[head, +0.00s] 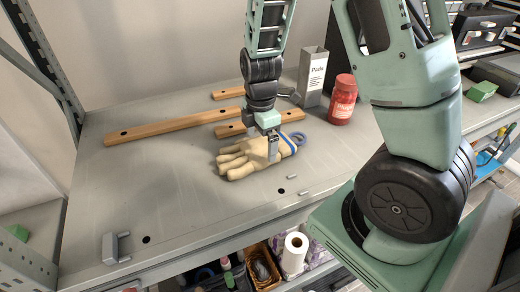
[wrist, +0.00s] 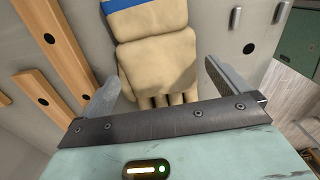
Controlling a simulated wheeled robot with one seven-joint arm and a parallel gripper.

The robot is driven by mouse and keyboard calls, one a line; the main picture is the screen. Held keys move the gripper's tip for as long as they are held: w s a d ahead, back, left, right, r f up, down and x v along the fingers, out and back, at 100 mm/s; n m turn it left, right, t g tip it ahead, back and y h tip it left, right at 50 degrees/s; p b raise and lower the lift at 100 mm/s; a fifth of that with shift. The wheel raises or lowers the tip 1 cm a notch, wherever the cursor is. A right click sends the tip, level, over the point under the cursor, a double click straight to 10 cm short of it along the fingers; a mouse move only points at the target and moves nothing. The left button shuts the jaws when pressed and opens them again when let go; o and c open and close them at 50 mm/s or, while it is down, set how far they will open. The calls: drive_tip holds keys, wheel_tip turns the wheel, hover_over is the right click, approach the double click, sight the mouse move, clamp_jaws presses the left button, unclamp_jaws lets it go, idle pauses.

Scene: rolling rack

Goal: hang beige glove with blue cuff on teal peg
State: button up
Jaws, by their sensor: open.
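The beige glove (head: 240,160) lies flat on the grey shelf top, fingers to the left and its blue cuff with a loop (head: 297,140) to the right. In the wrist view the glove (wrist: 160,50) lies between my two fingers, with a strip of the blue cuff at the top edge. My gripper (head: 273,152) points down over the palm near the cuff. Its jaws are open, one finger on each side of the glove. I cannot tell whether they touch it. I cannot make out a teal peg in either view.
Wooden bars with holes (head: 175,126) lie behind the glove. A red jar (head: 342,100) and a grey Pads box (head: 312,75) stand behind it to the right. A small grey bracket (head: 112,249) sits near the front left.

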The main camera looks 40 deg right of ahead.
sight(260, 149)
drive_tip(key=shift+f, duration=1.5)
drive_tip(key=c, duration=0.7)
drive_tip(key=shift+c, duration=0.2)
drive_tip(key=shift+r, duration=0.1)
wheel_tip(260, 149, up, 10)
drive_tip(key=shift+b, duration=0.45)
drive_tip(key=shift+o, duration=0.5)
drive_tip(key=shift+c, duration=0.4)
